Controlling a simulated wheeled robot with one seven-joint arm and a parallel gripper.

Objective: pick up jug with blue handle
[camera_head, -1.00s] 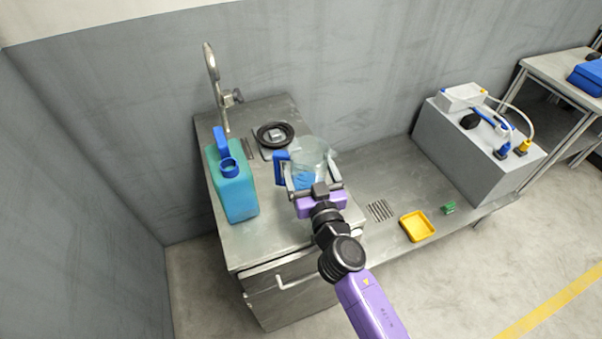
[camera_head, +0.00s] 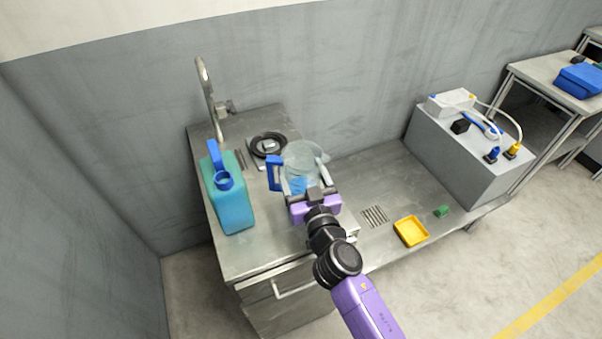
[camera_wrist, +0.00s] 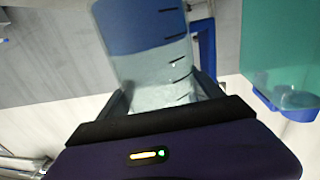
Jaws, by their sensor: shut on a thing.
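The jug (camera_head: 304,160) is clear with a blue handle (camera_head: 274,174) on its left side and a blue patch on its body. My gripper (camera_head: 305,186) reaches it from the front, with one finger on each side of the body. In the wrist view the jug (camera_wrist: 150,60) fills the space between the two fingers (camera_wrist: 165,98), with dark level marks on its wall and part of the blue handle (camera_wrist: 206,50) to the right. My gripper is shut on the jug's body. Whether its base touches the counter cannot be told.
A teal canister (camera_head: 232,200) with a blue cap stands left of the jug on the steel counter (camera_head: 250,255). A black ring-shaped item (camera_head: 268,144) and a tall tap (camera_head: 207,95) are behind. A yellow tray (camera_head: 410,231), green block (camera_head: 441,211) and grey box (camera_head: 455,150) are right.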

